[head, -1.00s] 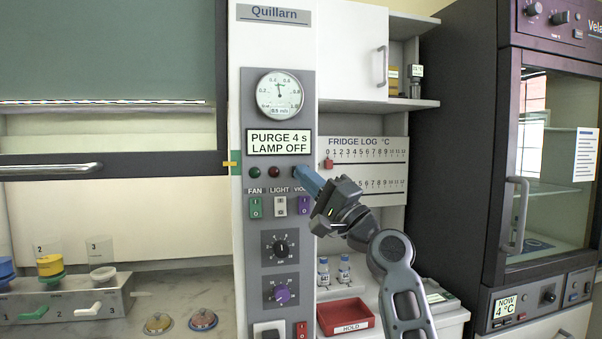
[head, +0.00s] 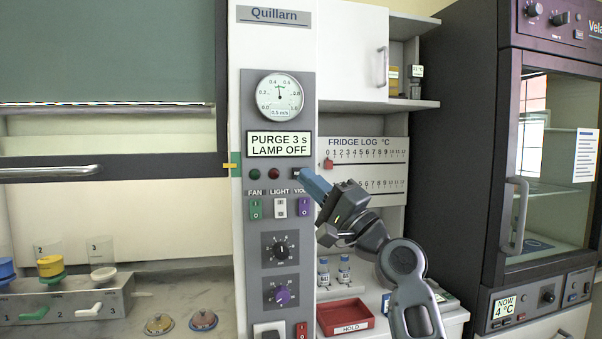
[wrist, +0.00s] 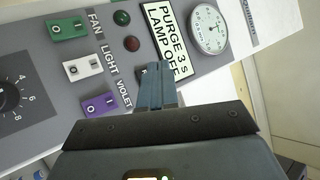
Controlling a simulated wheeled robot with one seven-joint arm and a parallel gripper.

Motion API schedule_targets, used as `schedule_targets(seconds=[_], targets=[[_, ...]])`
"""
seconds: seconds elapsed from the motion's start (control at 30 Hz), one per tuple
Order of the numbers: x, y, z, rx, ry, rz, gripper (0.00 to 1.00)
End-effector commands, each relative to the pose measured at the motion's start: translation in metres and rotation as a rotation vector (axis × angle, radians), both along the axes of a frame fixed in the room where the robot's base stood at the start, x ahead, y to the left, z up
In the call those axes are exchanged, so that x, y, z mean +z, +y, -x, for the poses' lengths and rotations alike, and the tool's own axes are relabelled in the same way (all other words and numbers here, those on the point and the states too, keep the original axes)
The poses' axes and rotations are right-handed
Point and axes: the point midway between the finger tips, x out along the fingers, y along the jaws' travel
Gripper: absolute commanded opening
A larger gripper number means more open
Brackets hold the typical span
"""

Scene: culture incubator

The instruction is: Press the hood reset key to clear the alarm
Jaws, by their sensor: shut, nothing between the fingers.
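The hood's control panel (head: 308,230) carries a display (head: 279,144) reading "PURGE 3 s LAMP OFF". Below it are a green lamp (head: 255,174), a red lamp (head: 274,173), both looking dark, and a small black key (head: 296,174) to their right. The key's label is mostly hidden by my fingers. My gripper (head: 305,173) is shut and empty, its blue fingertips just by the key's right side. In the wrist view the fingertips (wrist: 153,68) cover most of the key (wrist: 140,72), just below the display (wrist: 168,40). I cannot tell whether they touch it.
FAN (head: 255,208), LIGHT (head: 280,207) and VIOLET (head: 304,206) switches sit close below the lamps, with two knobs under them. A red HOLD tray (head: 345,316) and small vials (head: 344,270) stand below my arm. The fridge log board (head: 368,160) is to the right.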

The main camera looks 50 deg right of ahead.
Motion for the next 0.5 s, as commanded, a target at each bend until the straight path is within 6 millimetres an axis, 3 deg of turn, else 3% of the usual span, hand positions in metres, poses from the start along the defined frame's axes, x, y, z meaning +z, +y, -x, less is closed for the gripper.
schedule_targets(seconds=[0.5], targets=[[0.000,0.021,0.030,0.001,0.000,0.000,0.00]])
